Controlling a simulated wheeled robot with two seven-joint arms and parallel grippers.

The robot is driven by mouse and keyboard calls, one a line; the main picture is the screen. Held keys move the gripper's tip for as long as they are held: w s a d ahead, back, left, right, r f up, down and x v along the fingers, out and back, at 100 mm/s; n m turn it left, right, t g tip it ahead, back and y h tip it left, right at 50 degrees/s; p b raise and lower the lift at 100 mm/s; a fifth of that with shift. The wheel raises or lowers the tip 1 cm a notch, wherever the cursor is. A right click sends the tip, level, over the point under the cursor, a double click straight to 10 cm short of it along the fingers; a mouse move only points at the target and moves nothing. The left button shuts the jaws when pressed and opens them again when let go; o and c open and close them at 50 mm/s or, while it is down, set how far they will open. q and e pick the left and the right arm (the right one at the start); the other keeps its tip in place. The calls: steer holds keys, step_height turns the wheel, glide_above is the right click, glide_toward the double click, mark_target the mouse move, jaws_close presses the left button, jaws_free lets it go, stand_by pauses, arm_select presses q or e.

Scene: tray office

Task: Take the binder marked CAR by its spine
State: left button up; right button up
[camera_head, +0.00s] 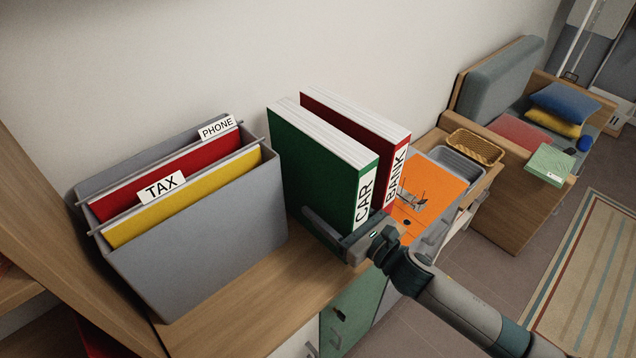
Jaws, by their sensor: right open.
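The green binder marked CAR (319,165) stands upright on the wooden cabinet top, its white label on the spine facing front right. The red binder marked BANK (360,118) stands upright just to its right, with a narrow gap between them. My right gripper (348,226) is open at the lower part of the CAR spine. One finger lies along the green cover's left side. The other finger is mostly hidden behind the spine, so I cannot tell whether it touches. My left gripper is not in view.
A grey file box (205,235) with TAX and PHONE folders stands to the left. A grey tray (466,165) with an orange item (432,187) is right of the binders. A wicker basket (475,146) is behind it. Bare wooden top (265,300) shows in front.

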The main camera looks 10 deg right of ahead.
steer(key=shift+c, duration=0.6)
jaws_close()
steer(key=shift+r, duration=0.1)
step_height(320, 180, up, 28)
steer(key=shift+b, duration=0.85)
